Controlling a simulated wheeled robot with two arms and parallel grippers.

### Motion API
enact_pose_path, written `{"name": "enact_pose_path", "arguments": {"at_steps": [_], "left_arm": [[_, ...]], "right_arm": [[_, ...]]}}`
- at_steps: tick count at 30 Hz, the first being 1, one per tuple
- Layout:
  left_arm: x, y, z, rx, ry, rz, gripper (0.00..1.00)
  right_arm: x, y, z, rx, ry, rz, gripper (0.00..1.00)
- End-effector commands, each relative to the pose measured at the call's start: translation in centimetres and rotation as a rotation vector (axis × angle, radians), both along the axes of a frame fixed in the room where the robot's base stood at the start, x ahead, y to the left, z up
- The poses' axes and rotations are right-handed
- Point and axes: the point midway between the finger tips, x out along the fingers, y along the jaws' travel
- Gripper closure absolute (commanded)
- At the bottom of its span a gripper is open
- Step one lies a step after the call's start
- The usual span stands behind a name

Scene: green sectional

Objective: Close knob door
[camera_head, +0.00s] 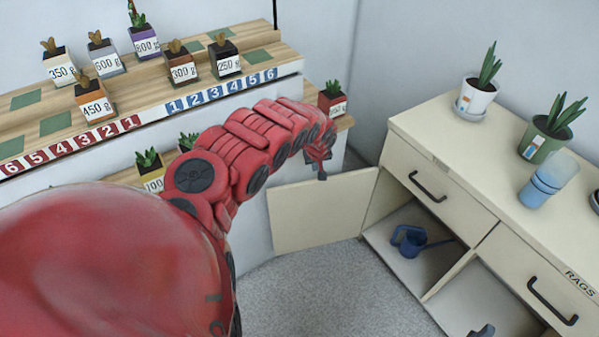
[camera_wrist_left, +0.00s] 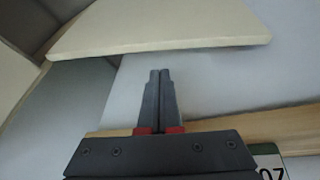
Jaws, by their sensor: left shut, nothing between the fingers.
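The cream cabinet door (camera_head: 318,215) stands swung open at the left end of the cream cabinet (camera_head: 415,155). Its lower compartment is exposed. My left arm reaches across the head view, and my left gripper (camera_head: 322,174) is at the door's upper edge. In the left wrist view, the fingers of my left gripper (camera_wrist_left: 160,78) are shut together and empty. They point toward the pale door panel (camera_wrist_left: 165,28), with a small gap in the picture; I cannot tell whether they touch it. No knob can be made out. My right gripper is not in view.
A blue watering can (camera_head: 410,240) sits in the open compartment. Potted plants and a blue cup (camera_head: 545,182) stand on the cabinet top. A wooden shelf (camera_head: 150,90) with weight-labelled pots is at left. Grey floor (camera_head: 330,290) is clear before the door.

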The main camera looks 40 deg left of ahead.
Motion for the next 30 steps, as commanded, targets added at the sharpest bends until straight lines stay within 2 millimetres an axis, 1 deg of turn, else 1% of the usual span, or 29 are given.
{"name": "enact_pose_path", "arguments": {"at_steps": [1,3,6,8,11,15,18,21,25,30], "left_arm": [[-1.4,1.4,0.3,0.022,0.04,0.022,1.0],[-2.7,2.3,0.3,0.037,0.076,0.045,1.0],[-3.4,2.9,-0.2,0.043,0.097,0.055,1.0],[-3.3,3.0,-1.0,0.042,0.097,0.056,1.0],[-2.9,3.3,-2.6,0.041,0.092,0.055,1.0],[-2.4,3.8,-5.2,0.039,0.093,0.054,1.0],[-1.8,4.2,-6.6,0.039,0.087,0.052,1.0],[-1.6,4.6,-7.8,0.04,0.091,0.054,1.0],[-1.2,4.8,-8.7,0.04,0.088,0.051,1.0],[-1.1,5.1,-9.2,0.041,0.09,0.051,1.0]], "right_arm": [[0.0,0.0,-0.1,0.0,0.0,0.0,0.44],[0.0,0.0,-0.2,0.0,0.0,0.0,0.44],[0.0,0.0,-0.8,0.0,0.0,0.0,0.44],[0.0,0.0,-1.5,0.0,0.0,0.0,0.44],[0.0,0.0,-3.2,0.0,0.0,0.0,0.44],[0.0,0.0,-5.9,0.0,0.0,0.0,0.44],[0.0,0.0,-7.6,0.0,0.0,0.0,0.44],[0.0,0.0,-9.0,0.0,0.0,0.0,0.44],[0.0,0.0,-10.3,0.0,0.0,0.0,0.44],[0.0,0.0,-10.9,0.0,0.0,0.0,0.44]]}}
